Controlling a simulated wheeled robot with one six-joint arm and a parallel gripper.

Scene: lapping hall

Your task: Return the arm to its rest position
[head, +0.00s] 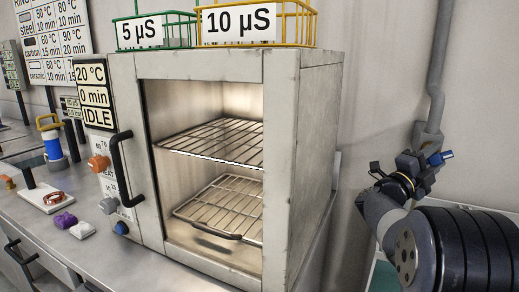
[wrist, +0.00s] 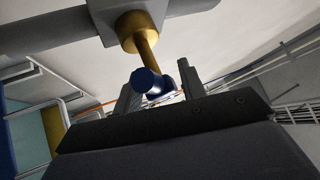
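My arm is at the right of the head view, with its wrist (head: 402,185) in front of the wall near a grey pipe. In the wrist view the two fingers of my gripper (wrist: 157,78) stand apart. A blue knob (wrist: 150,84) on a brass stem (wrist: 147,45) shows between or just beyond them. I cannot tell whether the fingers touch it. A blue end (head: 440,158) also shows beside my wrist in the head view. My fingertips are hard to make out there.
A grey oven (head: 312,150) with a black door handle (head: 123,168), wire shelves (head: 215,140) and an IDLE display stands left of my arm. Green (head: 185,30) and yellow (head: 308,25) wire baskets sit on top. The grey pipe (head: 437,75) runs down the wall close to my wrist.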

